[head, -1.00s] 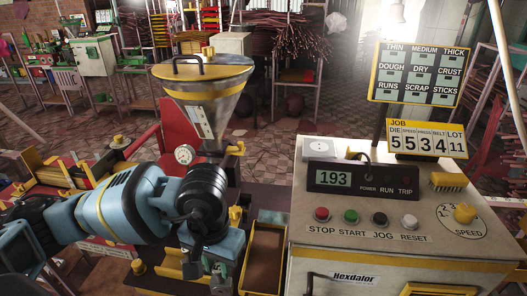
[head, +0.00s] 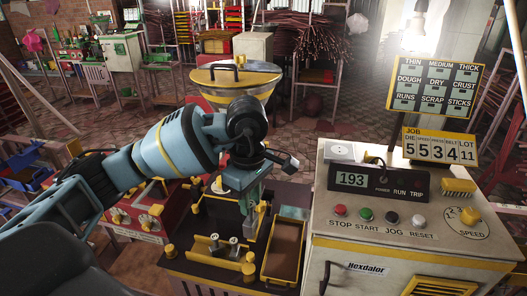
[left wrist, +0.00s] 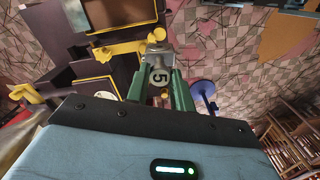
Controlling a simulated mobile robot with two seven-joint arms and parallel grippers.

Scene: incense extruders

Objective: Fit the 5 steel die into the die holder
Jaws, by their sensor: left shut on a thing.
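In the head view my left gripper (head: 249,197) hangs beyond the yellow die rack (head: 203,251), below the hopper; the die is not clear there. Other steel dies (head: 221,247) stand in the rack. I cannot make out the die holder for sure; my arm covers part of the extruder. My right gripper is not in view.
A brown tray with a yellow rim (head: 285,250) lies right of the rack. The control cabinet (head: 340,235) stands close on the right. The yellow-rimmed hopper (head: 235,75) rises behind my arm. Yellow knobs (head: 169,251) stick up around the rack.

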